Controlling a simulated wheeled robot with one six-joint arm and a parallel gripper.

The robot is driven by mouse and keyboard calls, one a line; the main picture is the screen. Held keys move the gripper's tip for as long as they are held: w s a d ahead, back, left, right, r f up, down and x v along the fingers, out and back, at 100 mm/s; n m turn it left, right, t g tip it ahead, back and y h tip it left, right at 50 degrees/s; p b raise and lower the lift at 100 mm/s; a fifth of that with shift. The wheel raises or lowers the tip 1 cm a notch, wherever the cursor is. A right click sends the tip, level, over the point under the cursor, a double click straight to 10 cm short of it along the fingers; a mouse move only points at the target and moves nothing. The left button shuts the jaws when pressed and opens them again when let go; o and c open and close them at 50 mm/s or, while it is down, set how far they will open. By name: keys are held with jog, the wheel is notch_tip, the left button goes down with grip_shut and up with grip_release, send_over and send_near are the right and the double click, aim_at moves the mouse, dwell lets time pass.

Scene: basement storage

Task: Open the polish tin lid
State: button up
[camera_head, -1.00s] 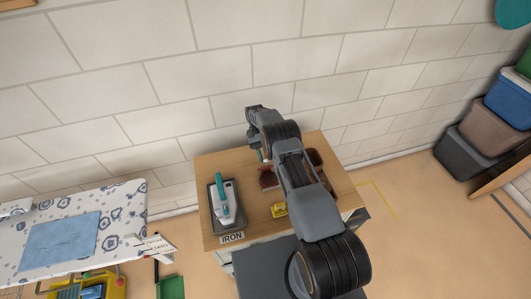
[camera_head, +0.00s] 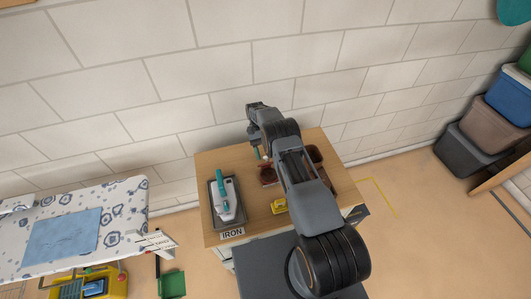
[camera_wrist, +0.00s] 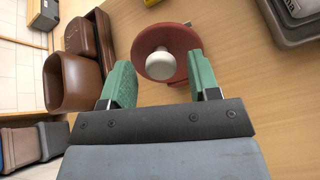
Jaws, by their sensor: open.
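A dark red round tin (camera_wrist: 150,40) with a pale rounded knob (camera_wrist: 160,63) on top sits on the wooden tabletop in the wrist view. I cannot tell where its lid meets its body. My gripper (camera_wrist: 160,77) is open, its two green fingers spread on either side of the knob. The fingertips reach the near edge of the red tin in the picture; I cannot tell whether they touch it. In the head view my gripper (camera_head: 257,153) is over the back of the table, and my arm hides much of that area.
On the wooden table (camera_head: 245,200), a white and teal iron (camera_head: 226,200) rests on a dark tray, and a yellow item (camera_head: 279,206) lies near the front. A block wall (camera_head: 230,90) rises close behind.

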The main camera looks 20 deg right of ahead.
jog(key=s+r, duration=0.1)
jog(key=r, duration=0.2)
jog(key=s+r, duration=0.2)
jog(key=r, duration=0.1)
jog(key=s+r, duration=0.2)
jog(key=r, duration=0.1)
jog(key=s+r+b, duration=0.2)
jog(key=s+r, duration=0.2)
jog(key=s, duration=0.5)
jog(key=w+a+n+t+h+b, duration=0.2)
jog(key=w+a+t+h+b, duration=0.15)
jog(key=w+t+b, duration=0.6)
jog(key=w+d+f+p, duration=0.1)
jog(key=f, duration=0.3)
jog(key=w+d+f+t+p, duration=0.1)
jog(key=f, duration=0.3)
jog(key=w+d+f+t+p, duration=0.1)
jog(key=f, duration=0.3)
jog(key=shift+w+d+f+y+p, duration=0.1)
jog(key=shift+f+y+p, duration=0.15)
jog(key=shift+f+p, duration=0.15)
